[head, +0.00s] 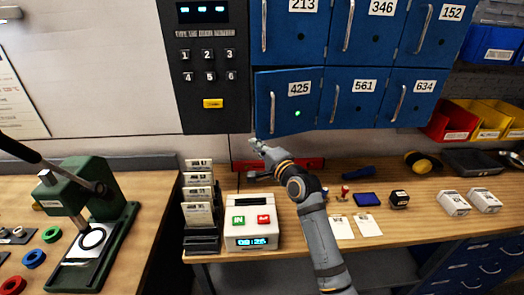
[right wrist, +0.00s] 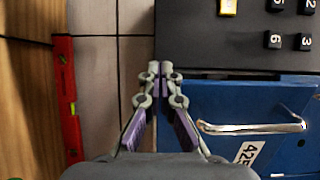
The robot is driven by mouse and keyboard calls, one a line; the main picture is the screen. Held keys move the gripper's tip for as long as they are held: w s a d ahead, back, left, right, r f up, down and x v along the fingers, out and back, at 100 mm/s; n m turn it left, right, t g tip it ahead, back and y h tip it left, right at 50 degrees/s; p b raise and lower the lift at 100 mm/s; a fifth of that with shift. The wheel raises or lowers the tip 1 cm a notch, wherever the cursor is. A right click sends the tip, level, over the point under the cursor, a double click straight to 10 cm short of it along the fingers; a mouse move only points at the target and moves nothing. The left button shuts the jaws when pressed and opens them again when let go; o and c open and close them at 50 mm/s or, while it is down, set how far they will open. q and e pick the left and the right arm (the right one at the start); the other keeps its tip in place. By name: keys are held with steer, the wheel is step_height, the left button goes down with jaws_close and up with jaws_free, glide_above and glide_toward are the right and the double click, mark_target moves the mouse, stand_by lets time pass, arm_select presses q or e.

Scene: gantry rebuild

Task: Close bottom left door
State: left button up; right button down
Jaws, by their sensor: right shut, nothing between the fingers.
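The bottom left door (head: 288,88) is blue, labelled 425, with a silver handle near its left edge and a green light. It looks slightly ajar, its left edge standing out from the cabinet. In the right wrist view the door (right wrist: 230,98) lies at the right, with its handle and part of its label showing. My right gripper (head: 256,143) is shut and empty, just below the door's lower left corner. In the wrist view its fingertips (right wrist: 160,70) meet beside the door's edge; contact cannot be told. My left gripper is not in view.
A black keypad panel (head: 207,108) stands left of the doors. Other blue doors, such as 561 (head: 358,102), look shut. Below are a red level (head: 310,164), a white time clock (head: 251,213), card racks (head: 199,213) and a green press (head: 85,200).

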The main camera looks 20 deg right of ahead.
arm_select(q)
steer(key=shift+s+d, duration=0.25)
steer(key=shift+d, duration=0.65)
arm_select(e)
steer(key=w, duration=0.3)
steer(key=shift+w, duration=0.25)
steer(key=shift+f, duration=0.1)
